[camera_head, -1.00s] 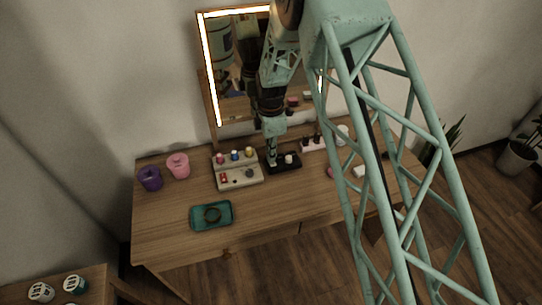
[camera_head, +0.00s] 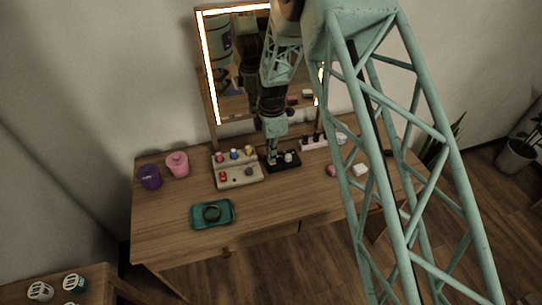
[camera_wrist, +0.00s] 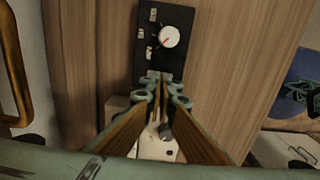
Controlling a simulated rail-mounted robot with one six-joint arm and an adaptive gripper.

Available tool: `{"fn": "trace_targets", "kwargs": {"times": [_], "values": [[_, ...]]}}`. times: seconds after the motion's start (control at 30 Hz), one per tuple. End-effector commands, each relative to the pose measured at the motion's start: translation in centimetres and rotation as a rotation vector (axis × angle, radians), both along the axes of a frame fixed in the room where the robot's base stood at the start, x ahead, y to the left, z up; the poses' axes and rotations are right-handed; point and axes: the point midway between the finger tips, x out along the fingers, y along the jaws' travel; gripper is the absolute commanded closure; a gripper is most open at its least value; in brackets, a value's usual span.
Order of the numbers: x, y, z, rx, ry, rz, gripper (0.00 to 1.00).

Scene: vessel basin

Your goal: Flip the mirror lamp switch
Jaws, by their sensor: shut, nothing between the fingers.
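The mirror (camera_head: 232,62) stands at the back of the wooden desk, and the light strip (camera_head: 209,75) along its frame glows. A black panel (camera_head: 292,165) lies on the desk in front of it. In the wrist view, the panel (camera_wrist: 151,62) carries a round white knob (camera_wrist: 169,37) with a red mark and several small pale labels. My gripper (camera_head: 271,157) is at the panel's left end. In the wrist view, its closed fingertips (camera_wrist: 160,80) are empty and overlap the panel's lower end. They hide that end, and I cannot tell if they touch it.
A beige organiser (camera_head: 240,181) with small coloured items is just left of the panel. A pink pot (camera_head: 178,165) and a purple pot (camera_head: 150,178) stand further left. The desk's front middle is clear.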

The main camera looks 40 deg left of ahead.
Motion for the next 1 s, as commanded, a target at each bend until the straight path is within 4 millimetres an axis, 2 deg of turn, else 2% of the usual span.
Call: {"fn": "trace_targets", "kwargs": {"times": [0.37,0.57,0.77,1.0], "values": [[0.0,0.0,0.1,0.001,-0.001,0.000,1.00],[0.2,0.0,0.9,0.002,-0.001,-0.001,1.00],[0.5,0.1,2.9,0.002,-0.002,-0.004,1.00],[0.9,0.3,6.1,0.003,-0.002,-0.006,1.00]]}}
